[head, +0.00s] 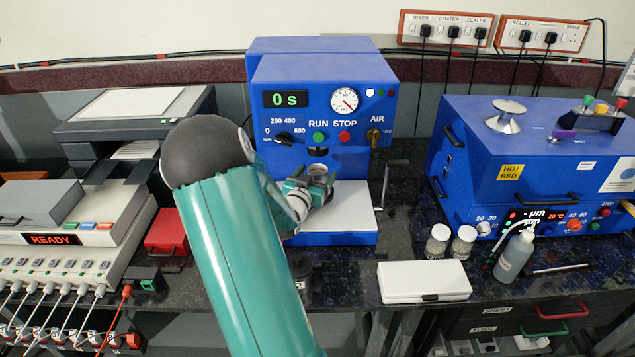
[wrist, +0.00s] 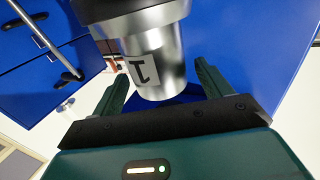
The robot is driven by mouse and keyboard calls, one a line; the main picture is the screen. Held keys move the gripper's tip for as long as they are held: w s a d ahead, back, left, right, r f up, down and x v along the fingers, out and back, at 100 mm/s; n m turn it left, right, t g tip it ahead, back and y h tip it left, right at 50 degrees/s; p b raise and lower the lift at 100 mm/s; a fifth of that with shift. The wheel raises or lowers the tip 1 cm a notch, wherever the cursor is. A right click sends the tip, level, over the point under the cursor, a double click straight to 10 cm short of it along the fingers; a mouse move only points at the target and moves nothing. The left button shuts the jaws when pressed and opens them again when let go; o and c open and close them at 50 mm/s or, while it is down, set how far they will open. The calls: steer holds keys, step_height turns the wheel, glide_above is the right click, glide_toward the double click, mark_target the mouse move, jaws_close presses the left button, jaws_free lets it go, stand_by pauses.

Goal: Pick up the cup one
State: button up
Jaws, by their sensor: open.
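The cup one is a silvery metal cup with a white label bearing a "1"; it fills the upper middle of the wrist view (wrist: 160,68). A dark collar shows at its end toward the picture's top. In the head view its round top (head: 318,170) shows small, in front of the blue mixer, under the dark spindle (head: 318,152). My gripper (head: 318,184) is open, with its fingers on either side of the cup in the wrist view (wrist: 157,86). A gap shows beside each finger; I cannot tell whether either touches. The cup's lower part is hidden in the head view.
The blue mixer (head: 320,90) stands close behind my gripper, over a white plate (head: 350,205). A crank (head: 386,185) is at its right. A white case (head: 423,281), two jars and a bottle (head: 515,255) stand right, before the blue hot bed (head: 540,150).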

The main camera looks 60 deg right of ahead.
steer(key=c, duration=1.2)
steer(key=shift+r, duration=0.1)
